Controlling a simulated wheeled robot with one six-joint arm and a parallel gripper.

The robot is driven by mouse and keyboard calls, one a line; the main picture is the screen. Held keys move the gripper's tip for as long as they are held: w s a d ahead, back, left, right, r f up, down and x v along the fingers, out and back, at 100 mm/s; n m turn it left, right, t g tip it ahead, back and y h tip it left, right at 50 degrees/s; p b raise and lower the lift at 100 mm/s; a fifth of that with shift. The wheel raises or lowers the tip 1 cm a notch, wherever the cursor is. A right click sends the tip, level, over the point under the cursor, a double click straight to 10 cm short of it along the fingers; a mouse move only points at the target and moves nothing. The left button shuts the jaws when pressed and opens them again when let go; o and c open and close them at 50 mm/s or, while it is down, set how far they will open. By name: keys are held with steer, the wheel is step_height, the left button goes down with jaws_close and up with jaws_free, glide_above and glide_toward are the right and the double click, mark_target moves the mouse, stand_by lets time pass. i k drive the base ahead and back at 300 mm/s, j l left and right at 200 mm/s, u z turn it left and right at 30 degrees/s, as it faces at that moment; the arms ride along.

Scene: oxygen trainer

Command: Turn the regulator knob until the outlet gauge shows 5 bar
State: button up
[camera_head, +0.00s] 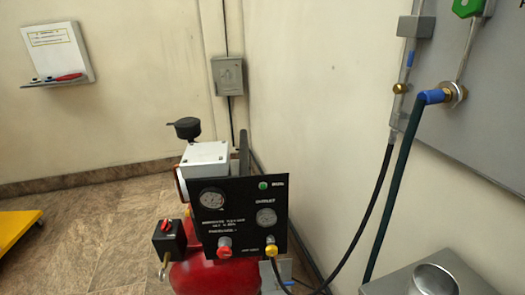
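A black panel (240,222) stands on a red compressor, a little below the middle of the view. It carries two round gauges: a left gauge (212,198) and a right gauge (266,217). Small white lettering above the right gauge is too blurred to read surely. The needles and readings are too small to tell. A red knob (224,246) sits low on the panel under the left gauge. A yellow brass-coloured fitting (271,250) sits under the right gauge, with a dark hose below it. My gripper is not in view.
A black box with a red switch (168,236) stands left of the panel. A dark hose (366,215) and a green hose (390,200) hang from the wall board at right. A metal box (405,281) fills the lower right corner. A yellow platform (15,228) is at left; tiled floor between is clear.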

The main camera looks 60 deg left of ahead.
mark_target(223, 252)
steer(key=u, duration=1.85)
